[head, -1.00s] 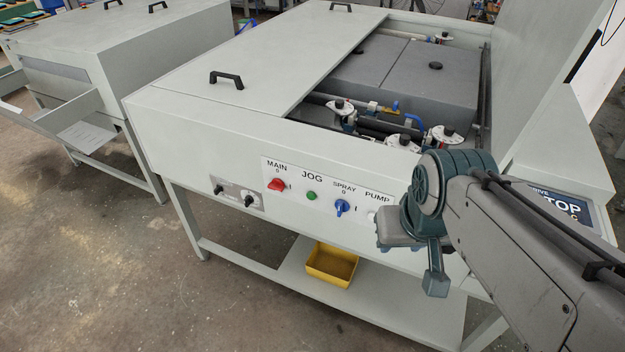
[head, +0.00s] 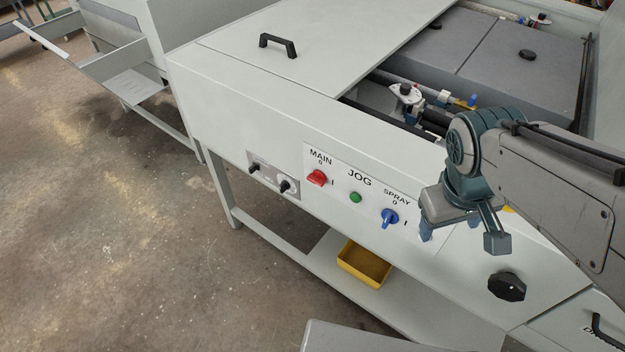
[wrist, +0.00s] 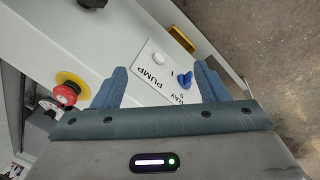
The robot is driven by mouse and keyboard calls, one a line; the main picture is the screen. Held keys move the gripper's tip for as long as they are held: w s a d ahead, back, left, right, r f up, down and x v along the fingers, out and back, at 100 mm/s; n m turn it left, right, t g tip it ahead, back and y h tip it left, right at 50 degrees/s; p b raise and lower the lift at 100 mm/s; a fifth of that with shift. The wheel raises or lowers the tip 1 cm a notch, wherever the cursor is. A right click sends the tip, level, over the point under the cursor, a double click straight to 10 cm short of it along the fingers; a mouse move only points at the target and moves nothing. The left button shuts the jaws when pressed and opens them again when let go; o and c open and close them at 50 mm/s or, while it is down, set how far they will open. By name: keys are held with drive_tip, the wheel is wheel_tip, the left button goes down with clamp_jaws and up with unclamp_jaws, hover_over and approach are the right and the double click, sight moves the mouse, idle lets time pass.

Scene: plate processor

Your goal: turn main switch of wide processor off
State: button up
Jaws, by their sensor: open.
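The red main switch (head: 317,177) is on the white label panel (head: 343,165) on the front of the wide processor (head: 230,92), under the word MAIN. Its handle looks turned toward the I mark at its right. It is not seen in the wrist view. My gripper (head: 434,228) is to the right of the switch, past the blue spray switch (head: 389,217), and apart from the main switch. In the wrist view my gripper (wrist: 160,85) is open and empty, its blue fingers spread before the label panel, with the white pump knob (wrist: 157,57) between them.
A green jog button (head: 355,197) lies between the main and spray switches. Black knobs (head: 285,186) sit left of the panel. A yellow bin (head: 364,264) is on the lower shelf. The wrist view shows a red emergency button (wrist: 66,94). The floor at left is clear.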

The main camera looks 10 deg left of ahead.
drive_tip(key=w+a+f+n+h+b, duration=0.4)
drive_tip(key=a+f+n+h+b, duration=0.1)
drive_tip(key=f+n, duration=0.35)
drive_tip(key=n+t+b, duration=1.1)
drive_tip(key=n+t, duration=0.4)
drive_tip(key=n, duration=0.3)
approach(313, 181)
drive_tip(key=x, duration=0.8)
drive_tip(key=shift+w+d, duration=0.1)
drive_tip(key=shift+w, duration=0.1)
drive_tip(key=c, duration=1)
